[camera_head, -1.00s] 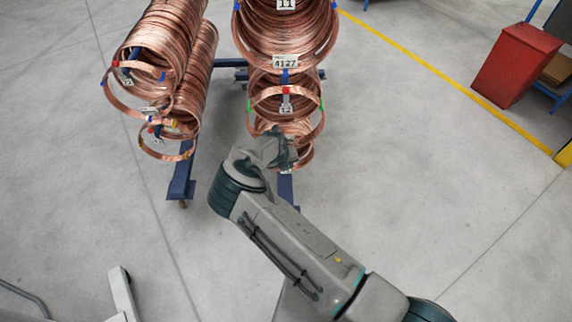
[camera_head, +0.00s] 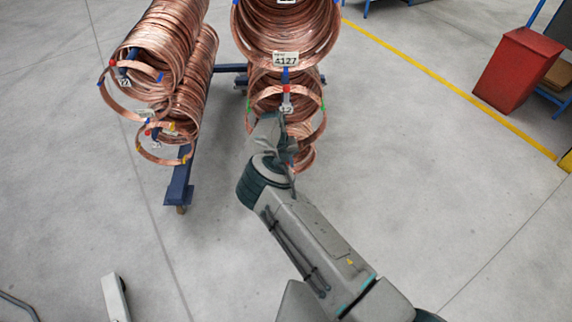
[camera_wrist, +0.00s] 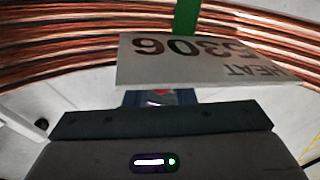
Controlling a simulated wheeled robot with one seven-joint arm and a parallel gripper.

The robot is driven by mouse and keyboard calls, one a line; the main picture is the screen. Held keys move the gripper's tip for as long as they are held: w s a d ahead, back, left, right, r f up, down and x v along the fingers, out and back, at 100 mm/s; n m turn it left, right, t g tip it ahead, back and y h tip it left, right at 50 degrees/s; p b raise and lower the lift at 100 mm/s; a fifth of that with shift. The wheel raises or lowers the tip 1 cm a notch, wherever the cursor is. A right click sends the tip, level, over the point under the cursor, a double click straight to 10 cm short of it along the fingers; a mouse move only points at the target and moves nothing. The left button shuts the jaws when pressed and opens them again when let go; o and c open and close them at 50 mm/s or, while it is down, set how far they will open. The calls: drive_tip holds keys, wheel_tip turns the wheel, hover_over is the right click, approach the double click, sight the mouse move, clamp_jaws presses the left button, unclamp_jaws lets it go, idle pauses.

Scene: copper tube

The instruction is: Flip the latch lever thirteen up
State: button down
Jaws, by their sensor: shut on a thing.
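My gripper (camera_head: 272,128) is at the lower coils of the right-hand rack in the head view, and my wrist covers part of them. In the wrist view, the gripper (camera_wrist: 160,97) is shut on a small part with a bit of red showing, partly hidden by the jaws and a white tag. I take this part to be the latch lever; no number thirteen is readable. The tag (camera_wrist: 200,62) reads "HEAT 5306" upside down, just beyond the jaws. A lever with a red top and a tag reading 12 (camera_head: 286,108) shows just above my wrist.
Copper coils (camera_head: 286,35) hang on the right rack, with a 4127 tag (camera_head: 286,59). More coils (camera_head: 165,45) hang on the left rack, above its blue foot (camera_head: 180,190). A red bin (camera_head: 517,70) stands far right.

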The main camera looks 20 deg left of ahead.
drive_tip(key=shift+d+f, duration=0.15)
drive_tip(key=shift+d, duration=0.1)
drive_tip(key=c, duration=1.3)
unclamp_jaws()
drive_tip(key=shift+w, duration=0.15)
drive_tip(key=shift+a, duration=0.2)
drive_tip(key=shift+s, duration=0.2)
